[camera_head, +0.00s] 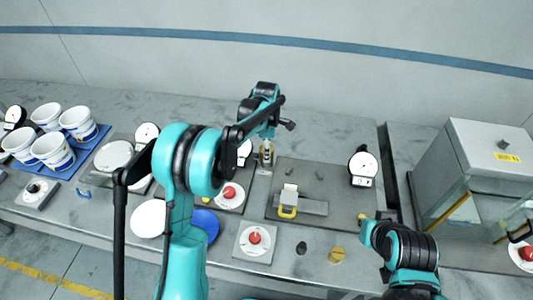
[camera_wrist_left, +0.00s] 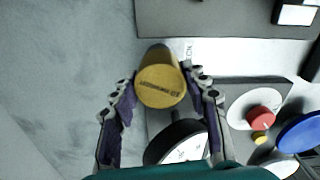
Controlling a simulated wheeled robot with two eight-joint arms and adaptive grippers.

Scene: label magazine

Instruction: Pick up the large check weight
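The large check weight (camera_wrist_left: 160,86) is a brass-yellow cylinder with dark lettering on its face. In the left wrist view it stands between the two purple-padded fingers of my left gripper (camera_wrist_left: 160,74). The fingers are spread on either side of it, with slim gaps; firm contact does not show.
A black-rimmed dial (camera_wrist_left: 180,145) stands close to the weight. A red-knobbed white device (camera_head: 230,194) and a blue disc (camera_head: 206,224) are nearby. A dark mat (camera_head: 317,177) carries a small fixture. White cups (camera_head: 52,150) stand at left, a grey cabinet (camera_head: 478,175) at right.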

